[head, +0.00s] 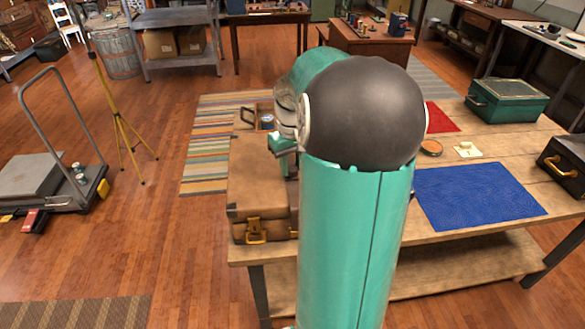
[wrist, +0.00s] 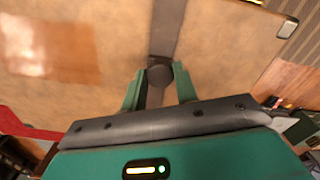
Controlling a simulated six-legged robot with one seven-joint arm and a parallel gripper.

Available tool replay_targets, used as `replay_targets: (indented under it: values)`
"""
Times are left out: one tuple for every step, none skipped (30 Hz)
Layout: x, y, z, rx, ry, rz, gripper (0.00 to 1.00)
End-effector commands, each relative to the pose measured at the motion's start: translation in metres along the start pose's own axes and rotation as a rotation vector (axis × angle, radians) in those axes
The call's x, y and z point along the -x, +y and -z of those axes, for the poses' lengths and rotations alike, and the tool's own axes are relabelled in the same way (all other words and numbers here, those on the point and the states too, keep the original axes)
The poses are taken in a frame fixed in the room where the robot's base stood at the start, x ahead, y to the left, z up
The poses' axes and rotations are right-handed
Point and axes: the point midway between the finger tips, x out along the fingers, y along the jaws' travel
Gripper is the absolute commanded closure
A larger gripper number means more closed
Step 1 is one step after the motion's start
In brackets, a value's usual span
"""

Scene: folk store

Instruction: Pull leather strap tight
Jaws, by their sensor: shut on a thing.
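A brown leather case (head: 257,180) stands at the left end of the wooden table, with a brass-coloured latch (head: 256,230) on its near side. In the wrist view its tan surface (wrist: 100,50) fills the upper part. A dark leather strap (wrist: 166,35) runs across that surface down to my gripper (wrist: 158,80). The green fingers are on either side of the strap's dark rounded end and are shut on it. In the head view my arm hides most of the gripper and the strap.
A blue mat (head: 480,195), a green box (head: 508,102), a dark case (head: 564,165) and a small orange-brown dish (head: 431,147) are on the table (head: 450,236). A cart (head: 50,180) and a yellow tripod (head: 122,130) stand on the floor at left. Wooden floor is open between them and the table.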

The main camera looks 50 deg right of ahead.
Motion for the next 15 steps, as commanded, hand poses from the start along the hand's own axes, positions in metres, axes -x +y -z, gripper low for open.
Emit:
replay_targets:
  values:
    - [0.0,0.002,0.008,0.001,0.003,0.0,1.0]
    - [0.0,0.003,0.012,0.002,0.002,0.001,1.0]
    - [0.0,0.005,0.015,0.001,0.002,0.0,1.0]
    - [0.0,0.006,0.017,0.0,0.001,0.0,1.0]
    - [0.0,0.007,0.019,0.0,0.001,-0.001,1.0]
    - [0.0,0.008,0.02,0.0,0.002,-0.002,1.0]
    - [0.0,0.008,0.021,0.0,0.003,-0.002,1.0]
    - [0.001,0.008,0.021,0.0,0.003,-0.003,1.0]
    - [0.001,0.008,0.021,-0.001,0.004,-0.003,1.0]
    - [0.001,0.008,0.021,-0.001,0.005,-0.003,1.0]
    - [0.001,0.008,0.021,0.0,0.005,-0.004,1.0]
    - [0.001,0.008,0.021,0.0,0.006,-0.004,1.0]
    - [0.001,0.008,0.021,0.0,0.007,-0.004,1.0]
    - [0.001,0.008,0.021,0.0,0.007,-0.004,1.0]
    - [0.001,0.008,0.021,0.0,0.007,-0.004,0.62]
